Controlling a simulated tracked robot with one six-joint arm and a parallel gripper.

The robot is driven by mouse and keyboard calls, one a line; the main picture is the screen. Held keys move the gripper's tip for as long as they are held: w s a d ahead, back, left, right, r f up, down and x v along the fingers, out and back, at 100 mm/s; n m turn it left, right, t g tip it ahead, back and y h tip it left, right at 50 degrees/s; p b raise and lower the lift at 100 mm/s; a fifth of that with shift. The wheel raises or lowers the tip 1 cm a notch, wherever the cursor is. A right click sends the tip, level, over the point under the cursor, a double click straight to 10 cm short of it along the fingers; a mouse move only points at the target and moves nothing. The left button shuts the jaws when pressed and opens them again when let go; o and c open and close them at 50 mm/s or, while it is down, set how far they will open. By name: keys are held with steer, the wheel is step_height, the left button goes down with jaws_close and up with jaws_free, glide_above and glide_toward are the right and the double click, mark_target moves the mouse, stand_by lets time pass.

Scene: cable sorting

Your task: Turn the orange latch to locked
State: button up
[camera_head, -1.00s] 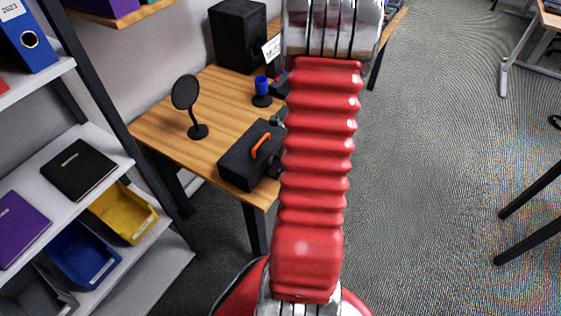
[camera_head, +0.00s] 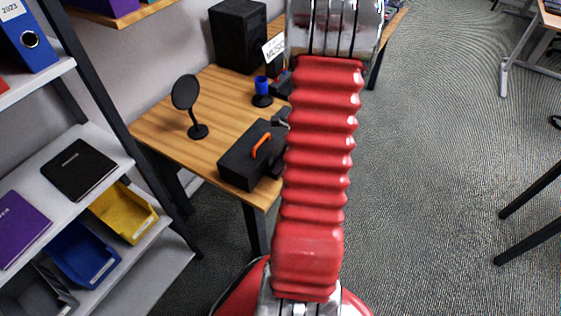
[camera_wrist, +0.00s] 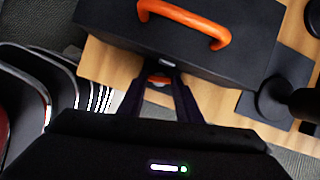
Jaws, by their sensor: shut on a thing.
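A black box (camera_head: 243,158) with an orange handle (camera_head: 261,146) on its lid sits on the wooden table. In the wrist view, the box (camera_wrist: 195,42) fills the top, with its orange handle (camera_wrist: 185,22) above my gripper. My gripper (camera_wrist: 163,76) is at the box's near side, its dark fingers shut around the small orange latch (camera_wrist: 158,81). Only a little of the latch shows, so its angle is hard to tell. In the head view, my red arm hides the latch and most of my gripper.
The wooden table (camera_head: 180,125) also carries a round black stand (camera_head: 186,95), a blue cup (camera_head: 261,84) on a dark base and a black speaker (camera_head: 238,36). A shelf with bins (camera_head: 123,212) stands at the left.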

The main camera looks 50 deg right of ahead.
steer(key=shift+d+n+g+y, duration=0.1)
steer(key=shift+n+g+y, duration=0.2)
steer(key=shift+n, duration=0.7)
steer(key=o, duration=1)
steer(key=shift+o, duration=0.2)
steer(key=v, duration=1.3)
steer(key=shift+s+r, duration=0.2)
steer(key=shift+r, duration=0.1)
steer(key=shift+d, duration=0.15)
steer(key=shift+c, duration=0.4)
